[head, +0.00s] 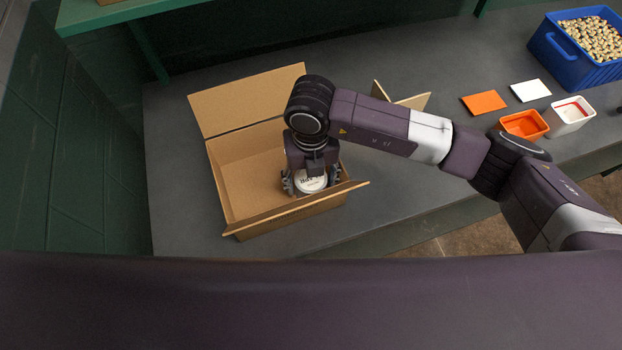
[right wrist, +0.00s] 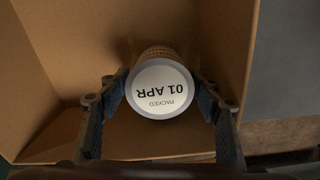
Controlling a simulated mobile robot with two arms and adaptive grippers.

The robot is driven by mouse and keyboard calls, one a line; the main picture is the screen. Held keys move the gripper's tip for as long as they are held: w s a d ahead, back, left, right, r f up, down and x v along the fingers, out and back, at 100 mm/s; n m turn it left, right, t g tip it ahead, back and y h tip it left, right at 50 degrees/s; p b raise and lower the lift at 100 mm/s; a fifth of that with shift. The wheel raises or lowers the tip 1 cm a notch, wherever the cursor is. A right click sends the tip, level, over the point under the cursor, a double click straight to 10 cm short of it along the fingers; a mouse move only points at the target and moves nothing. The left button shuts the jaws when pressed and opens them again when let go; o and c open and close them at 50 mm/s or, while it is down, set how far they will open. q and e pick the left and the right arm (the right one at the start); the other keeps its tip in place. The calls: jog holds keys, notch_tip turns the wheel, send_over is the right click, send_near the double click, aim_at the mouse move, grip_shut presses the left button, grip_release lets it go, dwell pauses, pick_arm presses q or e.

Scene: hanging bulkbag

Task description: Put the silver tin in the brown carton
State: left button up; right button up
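The brown carton (head: 264,174) stands open on the grey bench with its flaps spread; its cardboard wall also fills much of the right wrist view (right wrist: 60,60). The silver tin (head: 311,183) is inside the carton's outline, near its front right corner. Its round white lid label reads "PACKED 01 APR" in the right wrist view (right wrist: 162,88). My right gripper (head: 311,184) points down into the carton, with a finger on each side of the tin, shut on it. Whether the tin's base touches the carton floor is hidden. My left gripper is not in view.
Behind my right arm a cardboard piece (head: 412,101) stands on the bench. To the right are an orange card (head: 484,103), a white card (head: 530,90), an orange tub (head: 523,124), a white tub (head: 568,116) and a blue crate (head: 570,66). Green wall at left.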

jog(key=shift+r, duration=0.1)
notch_tip(320, 180, up, 11)
jog(key=b, duration=0.3)
jog(key=shift+b, duration=0.3)
jog(key=shift+r, duration=0.55)
